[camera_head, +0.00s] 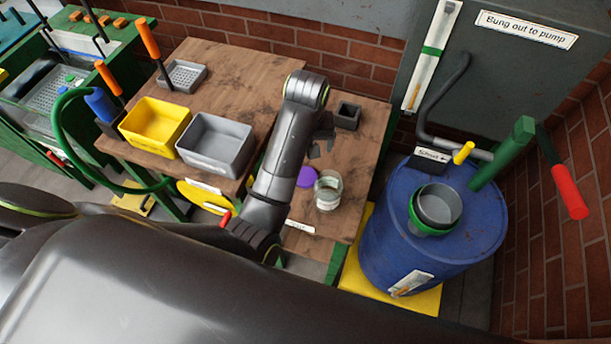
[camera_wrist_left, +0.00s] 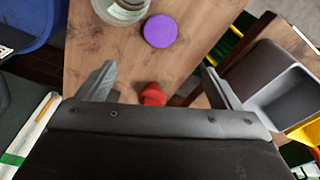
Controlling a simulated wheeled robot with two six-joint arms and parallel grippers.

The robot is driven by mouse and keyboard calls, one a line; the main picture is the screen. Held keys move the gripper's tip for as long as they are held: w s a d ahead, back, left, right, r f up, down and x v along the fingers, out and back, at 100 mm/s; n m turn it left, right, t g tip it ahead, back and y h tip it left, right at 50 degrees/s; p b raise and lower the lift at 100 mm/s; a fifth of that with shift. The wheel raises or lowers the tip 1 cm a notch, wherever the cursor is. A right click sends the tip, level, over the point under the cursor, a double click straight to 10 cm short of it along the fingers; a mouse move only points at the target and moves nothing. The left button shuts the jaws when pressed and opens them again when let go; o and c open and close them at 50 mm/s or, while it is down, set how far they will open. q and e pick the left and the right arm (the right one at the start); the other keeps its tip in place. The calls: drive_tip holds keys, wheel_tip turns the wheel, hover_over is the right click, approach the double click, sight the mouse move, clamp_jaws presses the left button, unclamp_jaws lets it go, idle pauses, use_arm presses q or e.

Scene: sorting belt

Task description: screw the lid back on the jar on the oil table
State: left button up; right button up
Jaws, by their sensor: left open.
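The glass jar (camera_head: 328,190) stands upright on the wooden oil table (camera_head: 345,215), with its mouth uncovered and pale contents inside. The purple lid (camera_head: 306,176) lies flat on the table just left of the jar. In the left wrist view the lid (camera_wrist_left: 160,31) shows whole, and the jar (camera_wrist_left: 125,8) is cut by the top edge. My left gripper (camera_head: 320,146) is open and empty above the table, on the wall side of the lid. In the left wrist view its fingers (camera_wrist_left: 159,72) are spread apart, with the lid beyond their tips. My right gripper is not in view.
A red object (camera_wrist_left: 152,95) shows low between my left fingers. A small dark box (camera_head: 348,115) stands near the wall. The blue drum (camera_head: 425,225) is to the right. Grey (camera_head: 215,143) and yellow (camera_head: 154,126) bins stand on the left table. The table's front right is clear.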

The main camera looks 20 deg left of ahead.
use_arm(q)
hover_over(305, 176)
drive_tip(key=f, duration=1.1)
drive_tip(key=shift+s+d+f+p, duration=0.1)
drive_tip(key=shift+s+d+p, duration=0.1)
drive_tip(key=shift+s+p, duration=0.15)
drive_tip(key=shift+f, duration=0.1)
drive_tip(key=shift+f, duration=0.3)
drive_tip(key=shift+w+a+f+p, duration=0.1)
drive_tip(key=shift+w+f+p, duration=0.1)
drive_tip(key=shift+f, duration=0.9)
drive_tip(key=shift+w+f+p, duration=0.1)
drive_tip(key=shift+f+p, duration=0.05)
drive_tip(key=shift+f, duration=0.95)
drive_tip(key=shift+c, duration=0.5)
drive_tip(key=c, duration=1)
